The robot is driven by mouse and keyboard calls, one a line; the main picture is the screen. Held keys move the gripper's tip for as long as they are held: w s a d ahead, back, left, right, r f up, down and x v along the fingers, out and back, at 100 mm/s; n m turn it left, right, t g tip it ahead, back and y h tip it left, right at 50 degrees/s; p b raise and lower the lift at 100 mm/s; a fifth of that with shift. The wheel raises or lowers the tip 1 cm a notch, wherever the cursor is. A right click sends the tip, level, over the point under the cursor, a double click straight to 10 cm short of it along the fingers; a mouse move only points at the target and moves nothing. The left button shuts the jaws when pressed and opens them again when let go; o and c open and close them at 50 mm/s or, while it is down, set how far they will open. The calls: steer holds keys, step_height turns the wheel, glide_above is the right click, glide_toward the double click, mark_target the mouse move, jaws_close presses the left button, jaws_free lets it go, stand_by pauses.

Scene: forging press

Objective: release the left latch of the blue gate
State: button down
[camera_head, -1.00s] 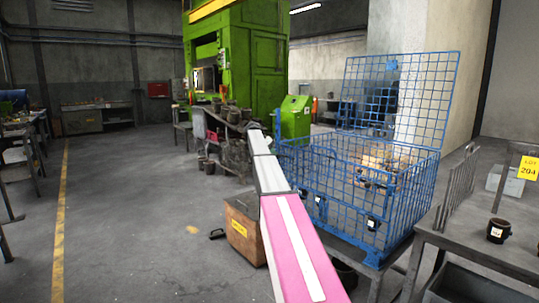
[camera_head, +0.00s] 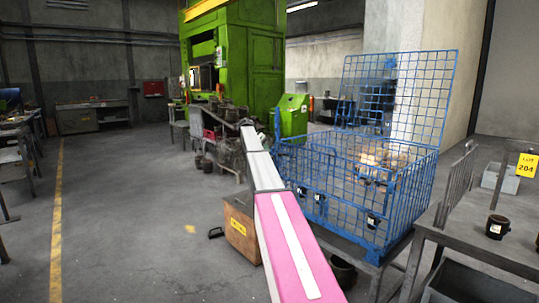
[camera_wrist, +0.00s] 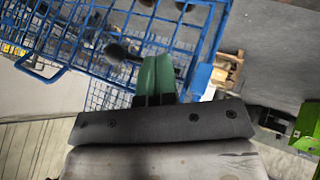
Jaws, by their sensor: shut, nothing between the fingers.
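The blue wire cage (camera_head: 352,188) stands on a grey stand right of my arm, with its lid panel (camera_head: 395,95) raised. Its blue front gate (camera_head: 340,211) carries small dark fittings, and I cannot tell from the head view which is the left latch. In the wrist view, the blue bars (camera_wrist: 75,42) fill the upper left. My gripper (camera_wrist: 156,62) has green fingers, shut and empty, pointing at the blue frame. A dark rounded knob (camera_wrist: 118,53) lies just left of the fingertips; I cannot tell whether they touch. My arm hides the gripper in the head view.
A wooden box (camera_head: 239,233) stands on the floor left of my arm. A grey table (camera_head: 475,236) with a dark cup (camera_head: 496,228) is at the right. The green press (camera_head: 240,65) is behind.

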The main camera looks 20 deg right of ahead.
steer(key=v, duration=0.8)
steer(key=shift+d, duration=0.1)
steer(key=s+a+f+n+t+y, duration=0.15)
steer(key=s+a+f+n, duration=0.35)
steer(key=s+f, duration=0.85)
steer(key=s+a+f+n+y, duration=0.25)
steer(key=s+a+f, duration=0.7)
steer(key=f, duration=0.65)
steer(key=s+a+f+n+y, duration=0.1)
steer(key=s+a+f+n, duration=0.1)
steer(key=s, duration=0.8)
steer(key=s+a+f+n+y, duration=0.1)
steer(key=s+a+f, duration=0.3)
steer(key=s+f, duration=0.3)
steer(key=s+a+f+n+t+y, duration=0.1)
steer(key=s+f, duration=0.3)
steer(key=s, duration=0.9)
steer(key=shift+a+f+n+y, duration=0.3)
steer(key=shift+a+f+n, duration=0.05)
steer(key=shift+a+n, duration=0.55)
steer(key=shift+s, duration=0.1)
